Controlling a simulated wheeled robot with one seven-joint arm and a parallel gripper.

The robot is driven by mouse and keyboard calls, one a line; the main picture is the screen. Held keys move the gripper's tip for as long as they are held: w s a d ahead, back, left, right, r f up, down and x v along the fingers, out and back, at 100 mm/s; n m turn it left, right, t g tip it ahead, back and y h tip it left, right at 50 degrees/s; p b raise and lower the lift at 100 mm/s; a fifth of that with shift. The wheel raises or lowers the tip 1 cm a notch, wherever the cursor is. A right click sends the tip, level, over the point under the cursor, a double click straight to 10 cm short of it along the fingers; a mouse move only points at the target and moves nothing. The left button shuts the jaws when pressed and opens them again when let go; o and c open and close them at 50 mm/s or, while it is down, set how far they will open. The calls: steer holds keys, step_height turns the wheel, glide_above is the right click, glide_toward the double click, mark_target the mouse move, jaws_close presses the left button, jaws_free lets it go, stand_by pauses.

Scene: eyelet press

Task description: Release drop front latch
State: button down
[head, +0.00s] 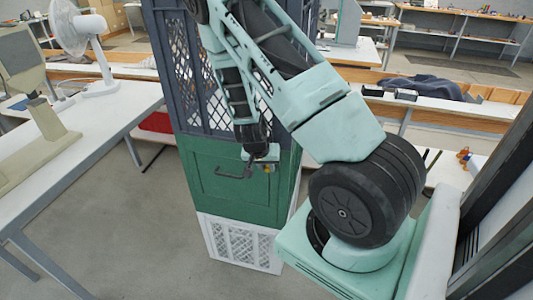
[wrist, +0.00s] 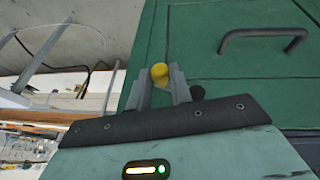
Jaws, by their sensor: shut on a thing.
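The green drop front (head: 225,190) is set in the lower part of a tall dark lattice stack and stands upright and closed. Its dark bar handle (head: 232,174) also shows at the upper right of the wrist view (wrist: 262,35). A small yellow latch knob (wrist: 159,73) sits near the panel's edge, apart from the handle. My gripper (wrist: 161,84) is shut on the yellow knob, with one grey finger on each side. In the head view my gripper (head: 262,158) is at the upper right of the green front, and the knob is hard to make out there.
A white lattice crate (head: 238,243) is below the green front, and dark lattice walls (head: 190,80) rise above it. A white table (head: 85,135) with a fan (head: 85,35) stands at the left. The floor (head: 130,240) in front is clear.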

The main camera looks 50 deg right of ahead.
steer(key=g+p, duration=0.1)
steer(key=p, duration=0.1)
steer(key=r+p, duration=0.1)
steer(key=p, duration=0.2)
steer(key=shift+w+a+r+n+g+h+p, duration=0.1)
steer(key=shift+w+r+n+g+h+p, duration=0.05)
steer(key=shift+n+g+h+p, duration=0.2)
steer(key=shift+g+p, duration=0.35)
steer(key=shift+p, duration=0.4)
steer(key=c, duration=1.3)
jaws_free()
steer(key=b+v, duration=0.1)
steer(key=v, duration=0.4)
steer(key=b+v, duration=0.1)
steer(key=v, duration=0.5)
steer(key=b+v, duration=0.1)
steer(key=v, duration=0.5)
steer(key=shift+w+a, duration=0.1)
steer(key=shift+a, duration=0.25)
